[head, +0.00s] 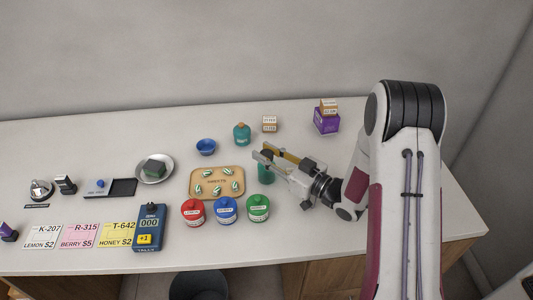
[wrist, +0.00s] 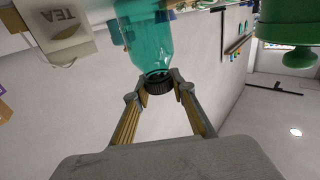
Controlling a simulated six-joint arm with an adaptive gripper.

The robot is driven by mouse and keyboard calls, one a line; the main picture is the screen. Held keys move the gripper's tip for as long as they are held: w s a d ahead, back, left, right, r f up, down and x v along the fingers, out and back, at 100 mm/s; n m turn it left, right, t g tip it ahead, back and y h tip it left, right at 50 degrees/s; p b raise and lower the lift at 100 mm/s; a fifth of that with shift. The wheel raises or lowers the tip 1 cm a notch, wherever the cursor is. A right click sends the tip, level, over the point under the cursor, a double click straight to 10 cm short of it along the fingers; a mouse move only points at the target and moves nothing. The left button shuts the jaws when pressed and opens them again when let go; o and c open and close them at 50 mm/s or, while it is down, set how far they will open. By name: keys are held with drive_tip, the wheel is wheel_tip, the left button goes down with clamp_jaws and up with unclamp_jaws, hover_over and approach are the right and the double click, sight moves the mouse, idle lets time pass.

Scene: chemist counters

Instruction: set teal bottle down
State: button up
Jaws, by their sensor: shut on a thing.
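My gripper (head: 267,158) reaches in from the right over the counter, beside the wooden tray. It is shut on the teal bottle (head: 266,174), which is partly hidden by the fingers. In the wrist view my gripper (wrist: 158,86) has its two fingers around the dark cap end of the teal bottle (wrist: 148,42), a see-through teal body. I cannot tell whether the bottle's base touches the counter. Another teal bottle (head: 242,135) stands farther back on the counter (head: 330,220).
A wooden sweets tray (head: 216,196) lies left of my gripper. Red (head: 193,212), blue (head: 227,211) and green (head: 258,208) jars stand in front. A blue bowl (head: 206,147), small box (head: 270,124) and purple box (head: 326,122) are behind. Counter at the front right is clear.

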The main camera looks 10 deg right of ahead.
drive_tip(key=shift+f, duration=0.15)
drive_tip(key=o, duration=1.1)
drive_tip(key=shift+s+d, duration=0.1)
drive_tip(key=v, duration=1.1)
drive_tip(key=shift+s+d, duration=0.25)
drive_tip(key=shift+w+r, duration=0.1)
drive_tip(key=shift+r, duration=0.15)
